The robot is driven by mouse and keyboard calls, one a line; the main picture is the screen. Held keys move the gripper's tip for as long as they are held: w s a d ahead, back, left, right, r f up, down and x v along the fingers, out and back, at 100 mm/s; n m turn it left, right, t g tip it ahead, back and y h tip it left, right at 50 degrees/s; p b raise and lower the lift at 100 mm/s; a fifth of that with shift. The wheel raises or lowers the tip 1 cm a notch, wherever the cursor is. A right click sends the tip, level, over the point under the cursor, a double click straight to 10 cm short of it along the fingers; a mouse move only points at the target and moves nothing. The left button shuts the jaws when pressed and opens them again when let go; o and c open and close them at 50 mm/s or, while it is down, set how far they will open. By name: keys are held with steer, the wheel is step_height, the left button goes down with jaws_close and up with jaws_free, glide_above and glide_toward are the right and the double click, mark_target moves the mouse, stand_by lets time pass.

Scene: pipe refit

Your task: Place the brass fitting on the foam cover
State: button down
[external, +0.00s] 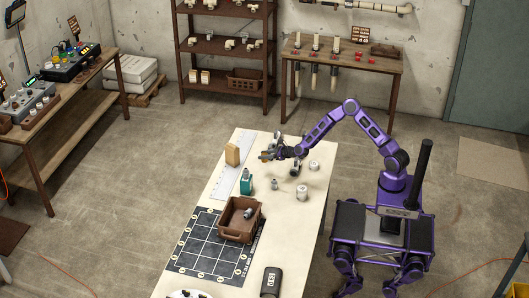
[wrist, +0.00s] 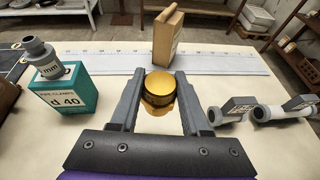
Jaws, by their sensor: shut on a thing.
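My gripper (wrist: 158,88) is shut on the brass fitting (wrist: 158,84), a short golden cylinder with a dark band held between the two fingers. In the external view my gripper (external: 267,156) is over the far part of the pale table, with the brass fitting (external: 264,158) a small golden spot at its tip. A tan block (wrist: 167,38) stands upright beyond the fitting; it also shows in the external view (external: 232,155), left of my gripper. I cannot tell which thing is the foam cover.
A teal box (wrist: 66,95) stands left, a grey fitting (wrist: 40,55) at its top. Pale pipe pieces (wrist: 225,116) lie right. A white ruler strip (wrist: 105,62) runs behind. A brown bin (external: 238,232) and gridded mat (external: 195,245) occupy the nearer table.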

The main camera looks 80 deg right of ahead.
step_height(320, 180, up, 10)
steer(key=shift+f, duration=0.1)
steer(key=w+a+n+y+b, duration=0.2)
steer(key=a+n+y, duration=0.1)
steer(key=a, duration=1.1)
steer(key=n+g+y+b, duration=0.6)
steer(key=n+g+y, duration=0.2)
steer(key=n+y, duration=0.35)
glide_above(274, 269)
step_height(274, 269, down, 4)
step_height(274, 269, down, 11)
steer(key=shift+s+f+b, duration=0.1)
steer(key=shift+b, duration=0.6)
